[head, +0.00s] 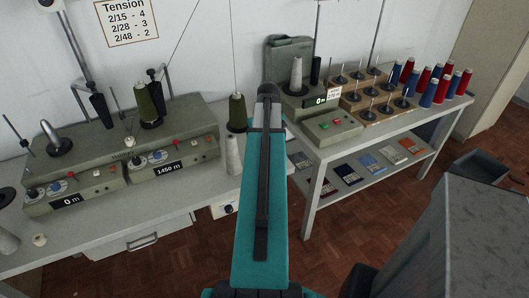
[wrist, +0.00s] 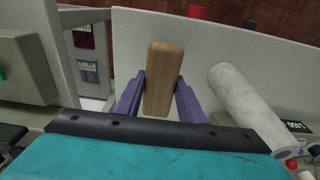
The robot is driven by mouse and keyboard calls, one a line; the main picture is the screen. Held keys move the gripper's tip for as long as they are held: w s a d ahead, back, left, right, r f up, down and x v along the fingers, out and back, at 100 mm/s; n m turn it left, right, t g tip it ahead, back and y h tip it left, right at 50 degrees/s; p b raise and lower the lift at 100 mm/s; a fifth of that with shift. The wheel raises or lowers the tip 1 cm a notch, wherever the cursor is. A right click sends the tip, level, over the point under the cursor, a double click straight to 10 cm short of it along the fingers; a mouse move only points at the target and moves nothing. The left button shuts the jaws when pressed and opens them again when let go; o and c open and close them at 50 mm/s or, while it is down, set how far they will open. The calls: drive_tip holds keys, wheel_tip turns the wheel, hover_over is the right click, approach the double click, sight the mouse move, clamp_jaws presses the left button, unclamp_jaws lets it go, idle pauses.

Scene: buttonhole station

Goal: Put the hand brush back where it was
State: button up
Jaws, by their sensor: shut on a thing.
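The hand brush shows in the wrist view as a pale wooden block (wrist: 163,75), seen end-on between the fingers; any bristles are hidden. My gripper (wrist: 161,98) has purple fingers shut on both sides of it. The brush is over or near the light grey bench top; I cannot tell whether it touches it. A pale thread cone stands close to its right in the wrist view (wrist: 245,105). In the head view my teal arm hides the gripper and the brush.
A winder bench (head: 130,225) with a green machine, dials and cones (head: 233,155) lies on the left. On the right a table (head: 320,150) holds a green winder, a peg block (head: 375,95) and red and blue cones (head: 428,90). A grey box (head: 485,235) stands front right.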

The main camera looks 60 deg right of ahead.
drive_tip(key=shift+f+p, duration=0.55)
drive_tip(key=shift+f, duration=1.2)
drive_tip(key=shift+f, duration=0.15)
drive_tip(key=o, duration=1)
drive_tip(key=shift+r, duration=0.25)
drive_tip(key=shift+s+a+r+b, duration=0.2)
drive_tip(key=shift+r+b, duration=0.1)
drive_tip(key=shift+r, duration=1.65)
drive_tip(key=shift+s+a+r+b, duration=0.1)
drive_tip(key=shift+s+r+b, duration=0.15)
drive_tip(key=shift+r, duration=1.75)
drive_tip(key=shift+s+a+r+b, duration=0.15)
drive_tip(key=shift+r+b, duration=0.15)
drive_tip(key=shift+r, duration=1.65)
